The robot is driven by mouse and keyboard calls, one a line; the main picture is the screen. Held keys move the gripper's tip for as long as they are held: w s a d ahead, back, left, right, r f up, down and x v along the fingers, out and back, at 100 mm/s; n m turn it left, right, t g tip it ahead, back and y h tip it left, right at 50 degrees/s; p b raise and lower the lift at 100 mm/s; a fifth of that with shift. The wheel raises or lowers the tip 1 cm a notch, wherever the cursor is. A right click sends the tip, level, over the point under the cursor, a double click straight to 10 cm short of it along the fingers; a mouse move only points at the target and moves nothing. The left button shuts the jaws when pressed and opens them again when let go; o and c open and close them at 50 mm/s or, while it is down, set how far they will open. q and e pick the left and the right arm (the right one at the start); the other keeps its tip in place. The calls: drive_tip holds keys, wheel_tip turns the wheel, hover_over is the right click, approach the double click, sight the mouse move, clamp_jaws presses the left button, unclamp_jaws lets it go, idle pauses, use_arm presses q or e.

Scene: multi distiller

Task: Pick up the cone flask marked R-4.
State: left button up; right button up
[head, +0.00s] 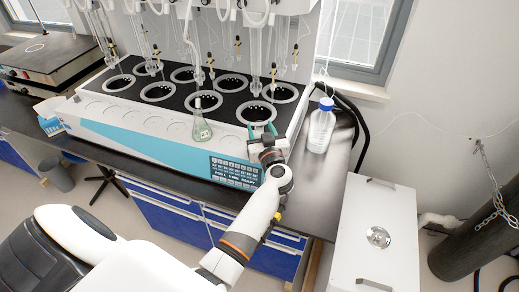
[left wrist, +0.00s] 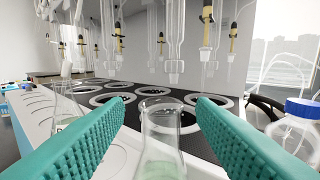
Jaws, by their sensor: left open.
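A clear cone flask (left wrist: 163,140) with pale green liquid stands between the two teal fingers in the left wrist view; its marking cannot be seen there. My left gripper (head: 262,131) is open at the front right of the distiller, with a finger on each side of that flask and gaps to the glass. In the head view, the gripper hides this flask. Another cone flask (head: 201,126) with greenish liquid stands on the distiller's front ledge to the left. It also shows in the left wrist view (left wrist: 66,104), with a partly hidden dark mark. My right gripper is out of view.
The distiller (head: 150,145) has several ringed heating wells and hanging glassware behind the flasks. A blue-capped bottle (head: 321,128) stands right of my gripper. A white lidded box (head: 375,230) is beside the bench. A hotplate (head: 50,55) is at far left.

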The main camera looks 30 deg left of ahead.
use_arm(q)
drive_tip(key=shift+b+x, duration=0.35)
drive_tip(key=shift+x, duration=0.9)
drive_tip(key=shift+d, duration=0.1)
drive_tip(key=shift+c, duration=1.4)
drive_tip(key=shift+f, duration=0.1)
clamp_jaws()
drive_tip(key=shift+r, duration=0.2)
